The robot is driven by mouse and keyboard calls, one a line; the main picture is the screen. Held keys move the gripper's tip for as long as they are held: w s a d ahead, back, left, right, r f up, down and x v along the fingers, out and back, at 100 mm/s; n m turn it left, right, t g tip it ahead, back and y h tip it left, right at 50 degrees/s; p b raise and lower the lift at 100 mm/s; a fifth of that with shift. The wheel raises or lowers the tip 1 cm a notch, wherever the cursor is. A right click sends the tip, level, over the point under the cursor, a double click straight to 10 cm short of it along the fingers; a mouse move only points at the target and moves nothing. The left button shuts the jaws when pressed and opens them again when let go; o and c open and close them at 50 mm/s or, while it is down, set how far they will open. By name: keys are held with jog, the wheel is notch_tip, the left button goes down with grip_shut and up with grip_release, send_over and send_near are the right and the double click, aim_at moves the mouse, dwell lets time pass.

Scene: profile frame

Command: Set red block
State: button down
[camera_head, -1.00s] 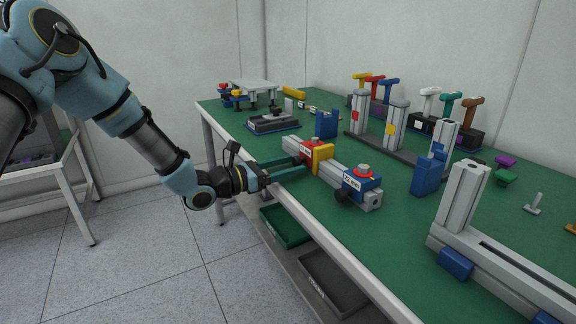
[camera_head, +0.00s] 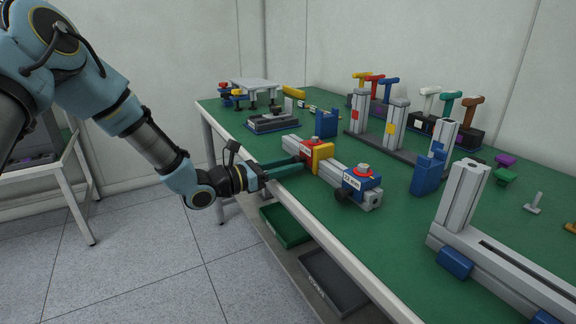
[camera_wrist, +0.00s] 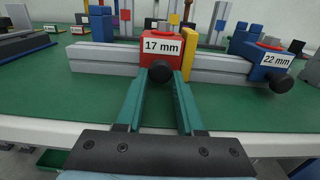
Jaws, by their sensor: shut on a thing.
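The red block (camera_head: 308,146) sits on a grey aluminium profile (camera_head: 333,172) near the table's front edge. Its label reads 17 mm in the wrist view, where the red block (camera_wrist: 152,35) touches or nearly touches a yellow plate (camera_wrist: 190,38) on its right. A black knob (camera_wrist: 160,70) sticks out of the block's front. My gripper (camera_wrist: 161,80) is shut on this knob, one green finger on each side. In the head view my gripper (camera_head: 299,161) reaches in level from the left. A blue block (camera_head: 359,180) marked 22 mm sits at the profile's right end.
A blue upright holder (camera_head: 326,124) stands behind the profile and another (camera_head: 428,174) to its right. A long profile with an upright (camera_head: 462,205) fills the right front. Coloured T-handles (camera_head: 375,84) stand at the back.

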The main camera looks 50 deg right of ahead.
aim_at(270, 158)
dwell(0.8)
jog(key=w+d, duration=0.1)
jog(key=w, duration=0.2)
jog(key=w+d, duration=0.1)
jog(key=w, duration=0.1)
jog(key=w+d, duration=0.1)
jog(key=w, duration=0.2)
jog(key=shift+w+d+b, duration=0.25)
jog(key=shift+w+b, duration=0.1)
jog(key=shift+b, duration=0.05)
jog(key=shift+w+d+r, duration=0.1)
jog(key=shift+w, duration=0.3)
jog(key=c, duration=0.5)
grip_release()
jog(key=b+v, duration=0.1)
jog(key=v, duration=0.9)
jog(key=shift+w+a, duration=0.15)
jog(key=shift+a, duration=0.25)
